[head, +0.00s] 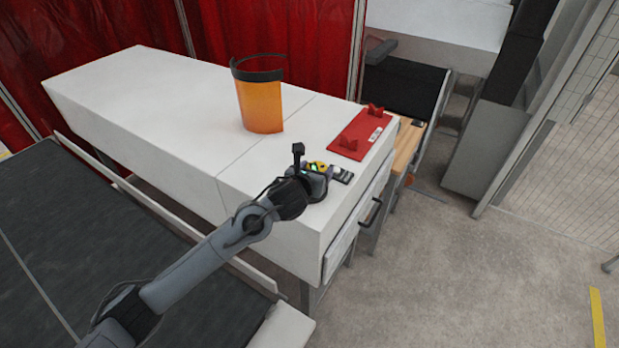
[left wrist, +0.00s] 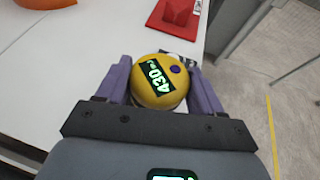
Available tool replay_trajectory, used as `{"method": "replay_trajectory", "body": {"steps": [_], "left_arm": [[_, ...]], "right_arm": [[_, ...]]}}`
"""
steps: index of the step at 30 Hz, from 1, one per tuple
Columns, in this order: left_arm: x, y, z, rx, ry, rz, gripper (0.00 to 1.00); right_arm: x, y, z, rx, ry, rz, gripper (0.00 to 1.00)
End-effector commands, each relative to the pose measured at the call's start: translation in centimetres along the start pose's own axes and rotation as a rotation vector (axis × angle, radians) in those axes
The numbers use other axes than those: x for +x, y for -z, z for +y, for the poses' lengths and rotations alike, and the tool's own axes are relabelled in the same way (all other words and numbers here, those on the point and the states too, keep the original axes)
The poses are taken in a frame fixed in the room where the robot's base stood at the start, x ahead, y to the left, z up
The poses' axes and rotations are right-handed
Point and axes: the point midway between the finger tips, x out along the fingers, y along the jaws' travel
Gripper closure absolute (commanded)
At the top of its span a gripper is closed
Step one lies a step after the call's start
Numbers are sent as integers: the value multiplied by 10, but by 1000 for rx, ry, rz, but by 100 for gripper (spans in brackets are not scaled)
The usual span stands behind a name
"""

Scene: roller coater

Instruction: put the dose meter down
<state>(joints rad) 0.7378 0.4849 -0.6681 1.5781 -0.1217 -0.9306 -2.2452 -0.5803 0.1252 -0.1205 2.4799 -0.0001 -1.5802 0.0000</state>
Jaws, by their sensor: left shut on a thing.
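The dose meter (left wrist: 158,84) is a round yellow device with a dark display showing green digits that read 430 and a small purple button. My left gripper (left wrist: 160,92) is shut on it, with a purple finger on each side. In the head view the dose meter (head: 317,167) shows as a small yellow patch at my left gripper (head: 328,171), over the right part of the white cabinet top (head: 185,110). The gripper hides much of it. I cannot tell whether its underside touches the surface. My right gripper is not in view.
An orange face shield (head: 261,105) with a dark headband stands on the white top, behind my left gripper. A dark conveyor belt (head: 60,235) runs at the left. The cabinet front has a dark handle (head: 371,210).

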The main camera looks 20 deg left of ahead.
Motion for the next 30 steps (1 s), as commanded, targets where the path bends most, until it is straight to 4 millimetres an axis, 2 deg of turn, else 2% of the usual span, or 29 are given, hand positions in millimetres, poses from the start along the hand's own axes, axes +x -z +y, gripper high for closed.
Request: {"method": "replay_trajectory", "body": {"steps": [3,8,11,18,30], "left_arm": [[7,4,14,-2,0,0,77],[12,8,21,-2,1,-3,77],[14,13,21,-3,1,-1,77],[25,40,21,-2,1,1,77],[28,46,21,-1,1,-3,77]], "right_arm": [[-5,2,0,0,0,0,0],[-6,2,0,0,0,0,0],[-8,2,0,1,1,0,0],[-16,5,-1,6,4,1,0],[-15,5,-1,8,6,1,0]]}}
